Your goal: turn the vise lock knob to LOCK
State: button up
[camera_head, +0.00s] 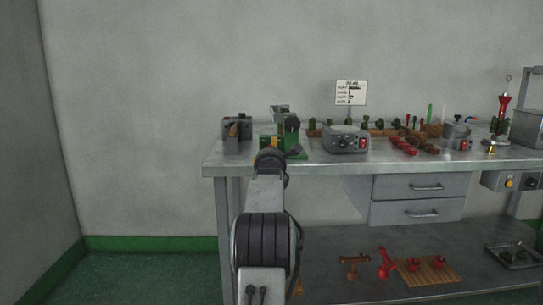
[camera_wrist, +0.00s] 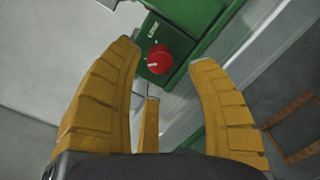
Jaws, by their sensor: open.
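The red vise lock knob (camera_wrist: 159,60) sits on the green vise body (camera_wrist: 190,22) in the wrist view. A white mark shows on the knob's lower left side, away from a small white label (camera_wrist: 153,30) above it that seems to read LOCK. My gripper (camera_wrist: 163,53) is open, with its yellow fingers on either side of the knob and nothing held. Contact with the knob cannot be judged. In the head view the green vise (camera_head: 293,140) stands on the workbench (camera_head: 225,162), partly behind my arm; the knob is hidden there.
A grey box with a red switch (camera_head: 347,139) stands right of the vise. A dark grey block (camera_head: 237,128) is left of it. A sign (camera_head: 351,93) and several small parts are farther right. The bench's left front corner is clear.

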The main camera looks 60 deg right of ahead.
jog(key=shift+w+d, duration=0.3)
jog(key=shift+d, duration=0.25)
jog(key=shift+x, duration=0.8)
grip_shut()
